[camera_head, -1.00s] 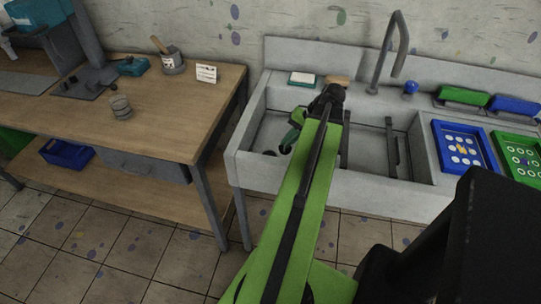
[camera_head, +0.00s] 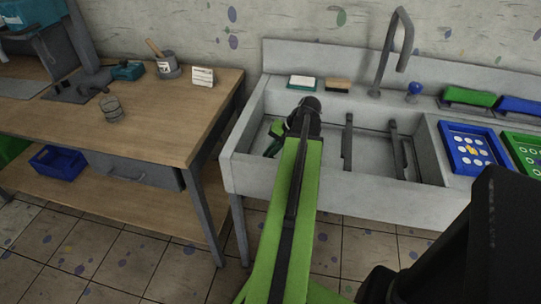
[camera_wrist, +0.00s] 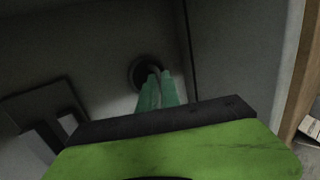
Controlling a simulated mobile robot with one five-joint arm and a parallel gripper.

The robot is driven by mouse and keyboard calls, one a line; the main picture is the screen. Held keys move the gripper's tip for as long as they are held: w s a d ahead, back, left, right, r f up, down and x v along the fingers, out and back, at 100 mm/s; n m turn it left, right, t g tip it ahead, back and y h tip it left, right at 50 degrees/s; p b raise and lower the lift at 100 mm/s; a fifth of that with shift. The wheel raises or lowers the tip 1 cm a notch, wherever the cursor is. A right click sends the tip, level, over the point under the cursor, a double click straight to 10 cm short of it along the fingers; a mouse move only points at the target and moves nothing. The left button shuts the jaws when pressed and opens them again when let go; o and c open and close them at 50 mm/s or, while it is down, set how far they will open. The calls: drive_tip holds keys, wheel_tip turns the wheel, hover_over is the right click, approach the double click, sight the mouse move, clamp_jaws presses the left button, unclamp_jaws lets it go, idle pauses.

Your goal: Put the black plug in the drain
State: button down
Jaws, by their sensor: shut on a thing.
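My gripper (camera_wrist: 157,78) is inside the left part of the sink (camera_head: 345,182), low over its floor. It also shows small in the head view (camera_head: 273,145), partly behind my own arm. Its teal fingers are close together, shut on the black plug (camera_wrist: 145,69), a dark round shape at the fingertips in the wrist view. The fingers cover the near side of it. The drain does not show apart from this dark shape, so I cannot tell whether the plug is over it, in it or beside it.
The faucet (camera_head: 382,60) and a blue knob (camera_head: 414,90) stand at the sink's back. Dark bars (camera_head: 348,143) cross the basin to the right. Blue (camera_head: 447,142) and green trays lie on the right ledge. A wooden table (camera_head: 165,112) stands at the left.

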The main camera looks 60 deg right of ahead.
drive_tip(key=shift+f, duration=0.2)
drive_tip(key=c, duration=1.6)
unclamp_jaws()
drive_tip(key=shift+r, duration=0.1)
drive_tip(key=shift+o, duration=0.2)
drive_tip(key=shift+r+p, duration=0.3)
drive_tip(key=shift+r, duration=0.1)
drive_tip(key=p+v, duration=0.9)
drive_tip(key=v, duration=0.2)
drive_tip(key=shift+s+r+p, duration=0.15)
drive_tip(key=shift+s+p, duration=0.1)
drive_tip(key=shift+p, duration=0.1)
